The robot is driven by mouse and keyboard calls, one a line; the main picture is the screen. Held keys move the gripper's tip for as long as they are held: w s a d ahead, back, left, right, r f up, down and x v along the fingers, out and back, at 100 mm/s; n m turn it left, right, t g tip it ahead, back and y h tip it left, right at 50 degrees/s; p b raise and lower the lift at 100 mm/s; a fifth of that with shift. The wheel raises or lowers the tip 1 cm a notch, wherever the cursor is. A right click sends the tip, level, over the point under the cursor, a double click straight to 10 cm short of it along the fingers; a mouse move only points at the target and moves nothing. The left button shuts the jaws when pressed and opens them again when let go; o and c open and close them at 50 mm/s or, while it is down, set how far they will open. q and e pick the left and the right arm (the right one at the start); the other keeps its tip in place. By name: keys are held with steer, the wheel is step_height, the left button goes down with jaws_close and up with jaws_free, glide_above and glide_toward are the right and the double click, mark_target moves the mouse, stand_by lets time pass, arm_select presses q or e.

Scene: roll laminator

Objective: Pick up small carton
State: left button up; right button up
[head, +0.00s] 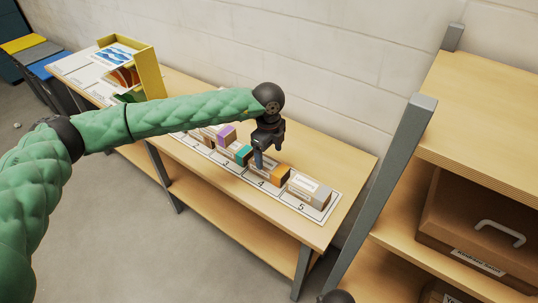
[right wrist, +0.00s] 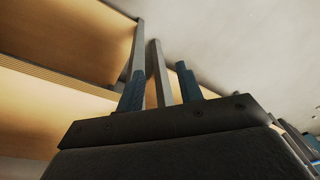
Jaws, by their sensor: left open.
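Several small cartons stand in a row on a white numbered strip (head: 318,212) on the wooden table. The carton at number 4 has an orange end (head: 281,174). A carton with a teal end (head: 243,155) is at number 3, and one with a purple end (head: 226,135) is farther left. A grey and white carton (head: 309,190) is at number 5. My left gripper (head: 259,160) is open and points down at the carton at 4, partly hiding it; I cannot tell if they touch. My right gripper (right wrist: 160,88) has its fingers apart, with nothing visible between them.
A yellow open-sided box (head: 150,74) and picture sheets (head: 114,54) are at the table's far left end. A wooden shelf unit with grey posts (head: 385,190) stands at right, holding a brown box with a handle (head: 470,220). A wall runs behind the table.

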mark_target(269, 163)
arm_select(q)
steer(key=shift+w, duration=0.45)
steer(key=shift+s, duration=0.15)
steer(key=shift+s+f+p, duration=0.3)
steer(key=shift+s+p, duration=0.1)
steer(key=shift+s, duration=0.1)
steer(key=shift+f, duration=0.35)
steer(key=shift+w+f, duration=0.4)
steer(key=shift+f, duration=0.2)
step_height(269, 163, down, 4)
steer(key=p, duration=0.3)
steer(key=shift+f, duration=0.3)
arm_select(e)
steer(key=s+d+f, duration=0.1)
steer(key=f, duration=0.6)
steer(key=s+f, duration=0.2)
steer(key=f, duration=0.6)
steer(key=shift+s+d, duration=0.25)
steer(key=shift+d, duration=0.1)
arm_select(q)
steer(key=c, duration=1.1)
arm_select(e)
steer(key=shift+f, duration=0.1)
